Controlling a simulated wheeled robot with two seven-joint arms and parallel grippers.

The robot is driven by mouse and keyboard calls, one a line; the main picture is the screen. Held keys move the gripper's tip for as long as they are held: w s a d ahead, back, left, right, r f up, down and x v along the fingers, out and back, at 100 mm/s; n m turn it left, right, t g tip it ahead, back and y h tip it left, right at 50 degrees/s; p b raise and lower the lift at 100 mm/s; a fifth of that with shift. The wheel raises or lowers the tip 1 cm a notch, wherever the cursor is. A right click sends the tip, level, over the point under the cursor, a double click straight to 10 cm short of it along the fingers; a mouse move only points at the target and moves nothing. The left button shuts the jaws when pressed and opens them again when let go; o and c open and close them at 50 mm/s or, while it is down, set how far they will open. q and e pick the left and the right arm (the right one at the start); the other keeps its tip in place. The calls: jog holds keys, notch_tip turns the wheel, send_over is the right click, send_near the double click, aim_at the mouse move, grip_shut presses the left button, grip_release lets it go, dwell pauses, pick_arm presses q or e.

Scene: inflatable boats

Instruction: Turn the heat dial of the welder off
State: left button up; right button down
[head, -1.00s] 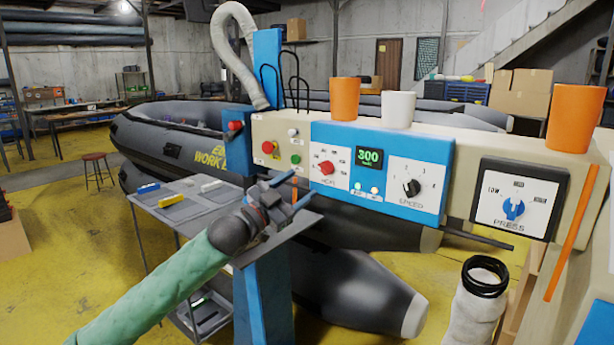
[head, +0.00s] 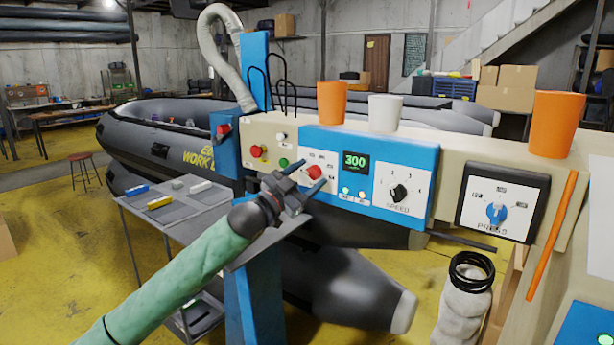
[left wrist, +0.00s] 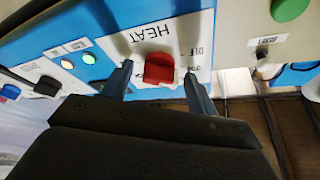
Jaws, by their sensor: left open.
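The red heat dial (head: 314,173) sits on a white plate at the left of the welder's blue panel (head: 429,150). In the left wrist view the red dial (left wrist: 159,68) is under the word HEAT, with an OFF mark beside it. My left gripper (head: 309,178) is open at the dial; in the left wrist view its two fingers (left wrist: 158,80) stand on either side of the knob, with gaps visible. The display (head: 355,162) reads 300. The heat label is partly hidden by the gripper in the head view. My right gripper is not in view.
Right of the heat dial are the black speed dial (head: 399,194) and the blue press dial (head: 496,212). Red and green buttons (head: 284,162) sit to its left. Orange and white cups (head: 385,113) stand on top of the welder. A grey shelf (head: 260,244) lies below the gripper.

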pick_arm(q)
jog(key=c, duration=1)
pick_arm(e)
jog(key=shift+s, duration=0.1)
pick_arm(q)
jog(key=shift+n, duration=0.3)
jog(key=shift+f+n+t, duration=0.1)
jog(key=shift+n+t, duration=0.2)
jog(key=shift+n, duration=0.1)
jog(key=n+t+y, duration=0.1)
jog(key=n, duration=0.1)
jog(key=n+t+y, duration=0.1)
jog(key=n, duration=0.1)
jog(key=shift+d+n, duration=0.15)
jog(key=shift+n, duration=0.25)
jog(key=n, duration=0.2)
jog(key=n+t+y+p, duration=0.1)
jog(key=n, duration=0.1)
jog(key=shift+s+y, duration=0.1)
jog(key=shift+y, duration=0.2)
jog(key=shift+n+t+y+p, duration=0.35)
jog(key=shift+n+t+y, duration=0.15)
jog(key=shift+n, duration=0.4)
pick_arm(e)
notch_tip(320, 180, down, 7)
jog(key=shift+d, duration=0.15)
